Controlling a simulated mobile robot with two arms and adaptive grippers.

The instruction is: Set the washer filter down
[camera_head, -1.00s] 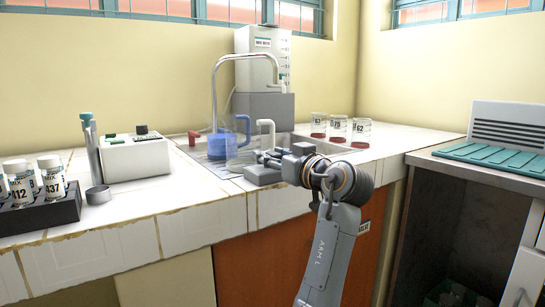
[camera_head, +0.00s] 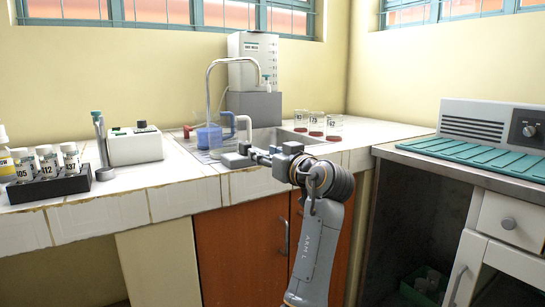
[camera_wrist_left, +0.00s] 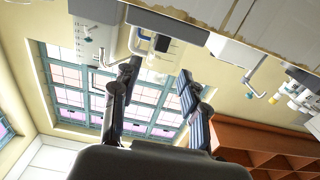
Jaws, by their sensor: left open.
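No part that I can name with certainty as the washer filter shows. My right gripper is not in view.
A vial rack (camera_head: 50,188) and a white device (camera_head: 135,147) are on the left counter. A teal mat (camera_head: 480,157) lies on the right bench.

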